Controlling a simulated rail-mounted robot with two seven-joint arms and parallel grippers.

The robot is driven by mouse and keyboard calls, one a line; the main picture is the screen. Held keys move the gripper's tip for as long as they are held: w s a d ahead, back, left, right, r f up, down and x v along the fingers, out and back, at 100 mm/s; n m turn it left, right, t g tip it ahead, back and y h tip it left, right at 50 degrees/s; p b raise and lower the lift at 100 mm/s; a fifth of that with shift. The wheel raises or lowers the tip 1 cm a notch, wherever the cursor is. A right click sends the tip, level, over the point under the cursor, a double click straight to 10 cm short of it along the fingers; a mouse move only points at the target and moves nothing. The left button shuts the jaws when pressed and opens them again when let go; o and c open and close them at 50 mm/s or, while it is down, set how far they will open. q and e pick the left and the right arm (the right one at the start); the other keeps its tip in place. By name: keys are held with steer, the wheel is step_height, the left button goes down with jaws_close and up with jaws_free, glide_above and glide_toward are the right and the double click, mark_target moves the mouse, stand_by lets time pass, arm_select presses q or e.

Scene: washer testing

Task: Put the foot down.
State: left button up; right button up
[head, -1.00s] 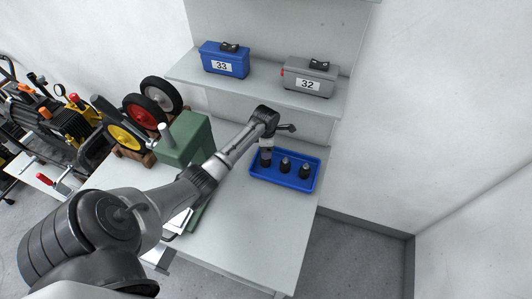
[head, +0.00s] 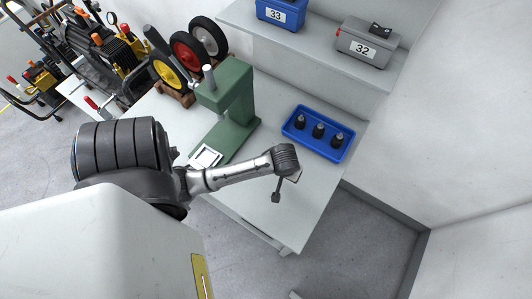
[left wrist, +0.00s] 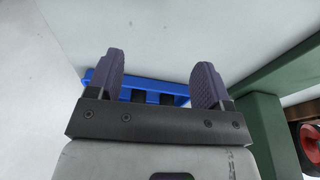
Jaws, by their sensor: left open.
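Three black feet (head: 319,130) stand upright in a row in the blue tray (head: 309,149) on the table. My left gripper (head: 276,197) is over the front part of the table, apart from the tray and toward me. In the left wrist view its two purple-padded fingers (left wrist: 160,72) are spread with nothing between them. The tray (left wrist: 150,84) shows beyond the fingers there, with dark parts of feet partly hidden behind the gripper body. My right gripper is not in view.
A green press (head: 232,105) stands left of the tray, with a white square plate (head: 206,157) at its front. Red, yellow and grey wheels (head: 187,55) stand behind it. Blue box 33 (head: 281,13) and grey box 32 (head: 366,43) are on the shelf above. The table's front right is clear.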

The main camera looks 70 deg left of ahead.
arm_select(q)
steer(key=s+d+r+m+t+h, duration=0.1)
steer(key=s+d+r+m, duration=0.5)
steer(key=s+d+m, duration=0.4)
steer(key=shift+s+d+r+m+t+h, duration=0.25)
steer(key=shift+s+r+m+t+h, duration=0.05)
steer(key=shift+s+r+t, duration=0.1)
